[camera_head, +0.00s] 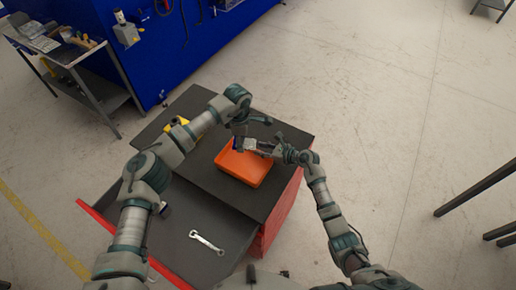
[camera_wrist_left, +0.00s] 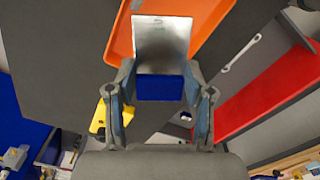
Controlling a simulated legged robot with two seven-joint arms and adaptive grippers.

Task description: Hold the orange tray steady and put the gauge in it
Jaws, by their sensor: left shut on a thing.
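The orange tray (camera_head: 240,170) lies on the dark top of the cabinet; part of it also shows in the left wrist view (camera_wrist_left: 205,14). My left gripper (camera_head: 240,143) is over the tray's far side. In the left wrist view its fingers (camera_wrist_left: 158,88) are shut on the gauge, a blue block (camera_wrist_left: 160,90) with a flat silver plate (camera_wrist_left: 162,38) that overlaps the tray in the picture. I cannot tell whether the gauge touches the tray. My right gripper (camera_head: 267,149) is at the tray's far right edge; its fingers are too small to tell their state or contact.
A yellow object (camera_head: 177,128) stands on the cabinet top (camera_head: 190,152), partly behind my left arm. A wrench (camera_head: 207,241) lies in the open red-edged drawer (camera_head: 180,250) at the front. A workbench (camera_head: 65,50) and blue wall panel (camera_head: 165,50) stand behind. Floor at right is mostly clear.

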